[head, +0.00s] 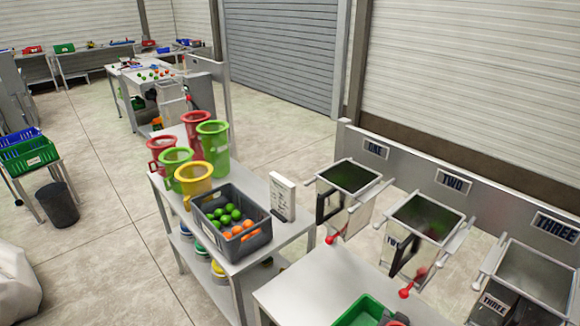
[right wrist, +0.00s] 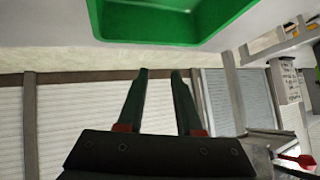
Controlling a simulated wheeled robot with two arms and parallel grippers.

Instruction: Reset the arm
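My right gripper shows in the right wrist view (right wrist: 160,72), with two dark green fingers that have red parts at their base. The fingers are apart with nothing between them, and a pale wall lies behind them. In the head view only a small dark and red part of it shows at the bottom edge, beside a green tray (head: 362,312). The green tray also shows at the top of the right wrist view (right wrist: 160,38), apart from the fingertips. My left gripper is not in the head view.
A metal table (head: 318,278) holds the tray. Metal bins labelled ONE (head: 349,176), TWO (head: 425,216) and THREE (head: 535,275) stand at right. A grey crate (head: 232,253) of green and orange fruit and several coloured containers stand on the left table. The floor at left has free room.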

